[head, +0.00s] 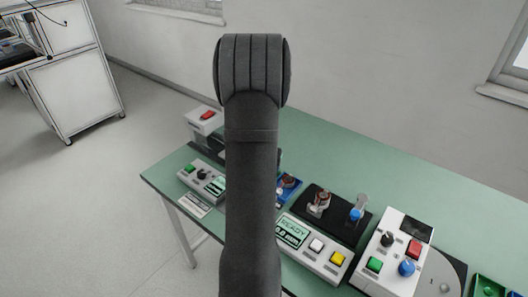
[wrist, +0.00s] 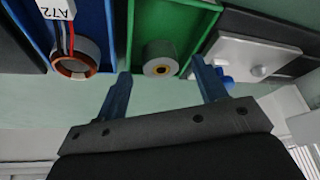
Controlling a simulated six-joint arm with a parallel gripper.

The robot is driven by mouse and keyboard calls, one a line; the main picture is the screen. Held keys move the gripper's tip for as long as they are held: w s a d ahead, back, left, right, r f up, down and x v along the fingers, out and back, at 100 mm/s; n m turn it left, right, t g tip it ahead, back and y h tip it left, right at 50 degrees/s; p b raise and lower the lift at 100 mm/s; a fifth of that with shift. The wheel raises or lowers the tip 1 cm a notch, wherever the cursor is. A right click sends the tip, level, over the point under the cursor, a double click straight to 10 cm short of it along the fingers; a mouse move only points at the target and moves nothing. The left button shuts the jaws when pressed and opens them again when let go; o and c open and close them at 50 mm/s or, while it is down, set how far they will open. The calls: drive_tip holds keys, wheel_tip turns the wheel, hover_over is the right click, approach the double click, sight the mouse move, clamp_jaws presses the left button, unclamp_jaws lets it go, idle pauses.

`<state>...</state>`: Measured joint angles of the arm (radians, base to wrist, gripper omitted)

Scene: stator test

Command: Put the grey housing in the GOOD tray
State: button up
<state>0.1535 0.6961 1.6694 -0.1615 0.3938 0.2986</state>
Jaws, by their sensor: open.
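No GOOD label is readable on that tray. My gripper (wrist: 160,68) is open, with its two blue fingers apart and the grey cylinder in line between their tips in the picture. No contact shows, and the depth gap is unclear. In the head view my dark arm covers the middle of the bench and hides the gripper and grey cylinder.
A blue tray (wrist: 109,22) beside the green one holds a copper-wound ring (wrist: 76,58) with wires. A grey plate (wrist: 245,52) with a blue part lies right. In the head view, a READY box (head: 315,250) and button panel (head: 395,258) stand right of my arm.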

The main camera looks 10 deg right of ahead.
drive_tip(key=v, duration=1.5)
drive_tip(key=shift+s+r, duration=0.15)
drive_tip(key=shift+r, duration=0.1)
drive_tip(key=shift+f, duration=0.1)
drive_tip(key=x, duration=1.6)
drive_tip(key=shift+w+f, duration=0.2)
drive_tip(key=shift+f, duration=0.05)
drive_tip(key=o, duration=0.8)
drive_tip(key=shift+c, duration=0.2)
drive_tip(key=s+a+r+n+g+y, duration=0.1)
drive_tip(key=s+a+r+n+g, duration=0.1)
drive_tip(key=s+a+r+n, duration=0.5)
drive_tip(key=s+a+r+n+g, duration=0.2)
drive_tip(key=r+n, duration=0.4)
drive_tip(key=r, duration=0.3)
drive_tip(key=f, duration=0.9)
drive_tip(key=shift+s+a+f, duration=0.15)
drive_tip(key=shift+a+f, duration=0.05)
